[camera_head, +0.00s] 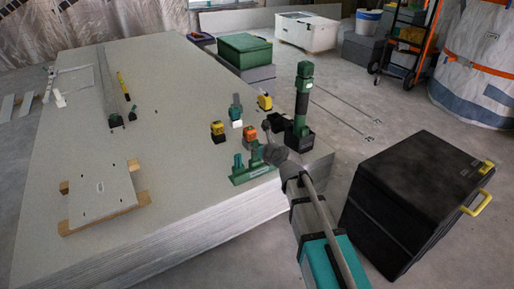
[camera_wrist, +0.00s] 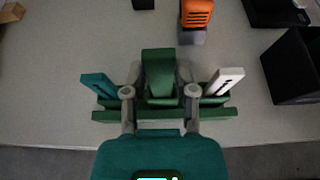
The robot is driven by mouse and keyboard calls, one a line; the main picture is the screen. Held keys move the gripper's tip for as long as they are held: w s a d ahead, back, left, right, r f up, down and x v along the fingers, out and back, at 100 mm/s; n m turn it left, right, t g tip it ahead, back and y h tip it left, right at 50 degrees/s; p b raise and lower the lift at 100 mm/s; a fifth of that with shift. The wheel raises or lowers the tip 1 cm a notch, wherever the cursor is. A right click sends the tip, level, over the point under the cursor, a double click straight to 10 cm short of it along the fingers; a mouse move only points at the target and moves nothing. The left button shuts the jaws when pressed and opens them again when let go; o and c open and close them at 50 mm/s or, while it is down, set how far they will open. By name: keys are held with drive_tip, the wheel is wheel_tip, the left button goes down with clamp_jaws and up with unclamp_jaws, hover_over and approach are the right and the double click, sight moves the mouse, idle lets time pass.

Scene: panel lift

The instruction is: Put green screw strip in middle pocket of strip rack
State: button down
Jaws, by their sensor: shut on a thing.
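The green strip rack (camera_wrist: 165,115) stands near the front edge of the panel stack; it also shows in the head view (camera_head: 252,174). A teal strip (camera_wrist: 100,85) leans in its left part and a white strip (camera_wrist: 224,80) in its right part. My gripper (camera_wrist: 160,91) is shut on the green screw strip (camera_wrist: 158,66), one finger on each side. The strip is at the rack's middle, between the teal and white ones. How deep it sits in the pocket cannot be told. In the head view my gripper (camera_head: 272,153) partly hides the rack's right end.
An orange-topped tool (camera_wrist: 197,14) stands behind the rack. A black holder (camera_wrist: 294,66) is to the right, with a tall green tool (camera_head: 302,98) upright in it. A large black case (camera_head: 405,200) stands on the floor right of my arm. The panel's middle is mostly clear.

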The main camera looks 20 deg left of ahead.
drive_tip(key=shift+f, duration=0.35)
idle(0.4)
drive_tip(key=shift+c, duration=1.7)
unclamp_jaws()
drive_tip(key=shift+r, duration=0.25)
wheel_tip(320, 180, up, 30)
drive_tip(key=p, duration=3)
